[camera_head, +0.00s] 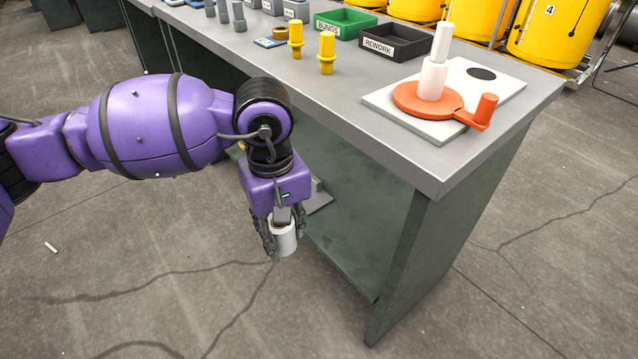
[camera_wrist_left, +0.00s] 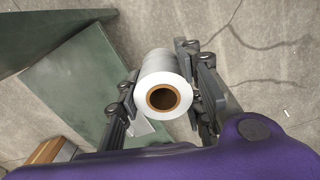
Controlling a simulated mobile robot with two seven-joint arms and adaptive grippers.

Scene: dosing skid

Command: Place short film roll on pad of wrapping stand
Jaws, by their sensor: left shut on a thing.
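My left gripper (camera_head: 279,226) is shut on a short white film roll (camera_head: 287,241). In the left wrist view the roll (camera_wrist_left: 166,68) sits between the two fingers (camera_wrist_left: 162,90), its brown core open towards the camera. The roll hangs in front of the bench, over the floor, and touches nothing but the gripper. The wrapping stand (camera_head: 386,103) is on the bench's near right corner. It has a white base, an orange round plate (camera_head: 406,98) with an upright orange knob, and a black round pad (camera_head: 481,73). A white stepped column (camera_head: 433,78) stands on the orange plate. My right gripper is out of view.
The grey bench top (camera_head: 300,93) has a clear strip along its front edge. Two yellow fittings (camera_head: 327,53), a green bin (camera_head: 345,22) and a dark REWORK bin (camera_head: 396,42) stand left of the stand. Yellow drums (camera_head: 548,35) are behind the bench.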

